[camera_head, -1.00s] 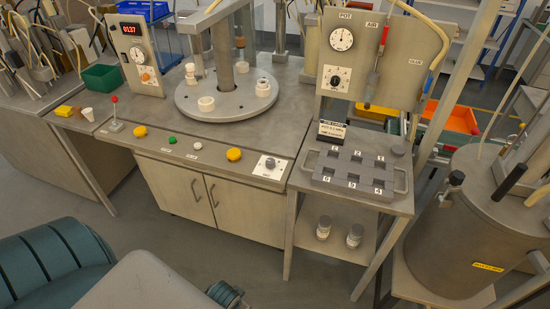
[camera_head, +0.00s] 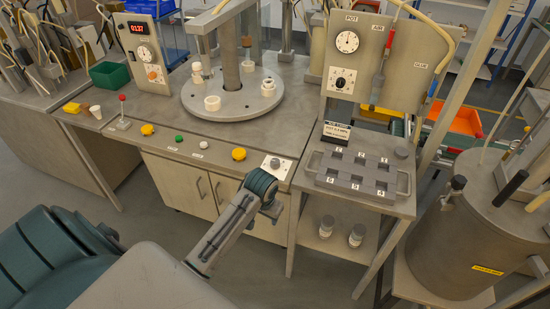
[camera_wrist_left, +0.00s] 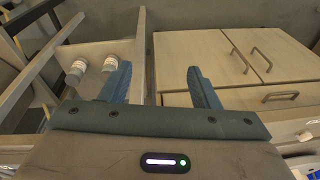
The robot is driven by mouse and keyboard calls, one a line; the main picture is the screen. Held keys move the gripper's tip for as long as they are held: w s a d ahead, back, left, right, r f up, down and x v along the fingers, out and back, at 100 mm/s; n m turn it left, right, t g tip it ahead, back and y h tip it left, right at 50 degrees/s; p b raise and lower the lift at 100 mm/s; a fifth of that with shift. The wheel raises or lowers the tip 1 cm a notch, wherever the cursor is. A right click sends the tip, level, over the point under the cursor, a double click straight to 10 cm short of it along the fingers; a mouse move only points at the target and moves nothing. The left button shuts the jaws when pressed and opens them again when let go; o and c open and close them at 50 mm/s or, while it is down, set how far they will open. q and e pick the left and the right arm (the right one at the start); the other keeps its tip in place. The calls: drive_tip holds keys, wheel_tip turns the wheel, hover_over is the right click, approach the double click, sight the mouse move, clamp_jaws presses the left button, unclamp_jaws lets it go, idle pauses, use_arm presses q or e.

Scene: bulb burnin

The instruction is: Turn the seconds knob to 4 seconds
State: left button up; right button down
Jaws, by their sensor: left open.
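Several round controls show in the head view, and I cannot read which is marked in seconds. One black knob (camera_head: 340,83) sits on a white scale on the upright panel, below a round gauge (camera_head: 347,42). Another knob (camera_head: 275,163) sits on a white plate at the right end of the bench front. An orange knob (camera_head: 153,73) is on the left panel. My left gripper (camera_wrist_left: 158,78) is open and empty in the left wrist view, its two blue fingers apart. In the head view my left arm ends just below the bench-front knob, with its fingers mostly hidden. My right gripper is not in view.
A grey slotted tray (camera_head: 338,188) stands on the side table, with a small black sign (camera_head: 336,134) behind it. Two jars (camera_wrist_left: 110,63) stand on the shelf below. Cabinet doors (camera_wrist_left: 233,48) face the gripper. A large metal drum (camera_head: 455,235) stands at the right.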

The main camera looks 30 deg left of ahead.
use_arm(q)
drive_tip(key=w+a+r+n, duration=0.1)
drive_tip(key=w+a+r, duration=0.1)
drive_tip(key=w, duration=0.4)
drive_tip(key=w+a+r+n, duration=0.1)
drive_tip(key=w+a+r, duration=0.15)
drive_tip(key=w, duration=0.25)
drive_tip(key=n+g+h, duration=0.1)
drive_tip(key=n+g, duration=0.1)
approach(275, 161)
wheel_tip(275, 161, down, 9)
drive_tip(key=p, duration=0.2)
drive_tip(key=shift+s+r+p, duration=0.1)
drive_tip(key=shift+r+p, duration=0.1)
drive_tip(key=shift+p, duration=0.2)
drive_tip(key=c, duration=1)
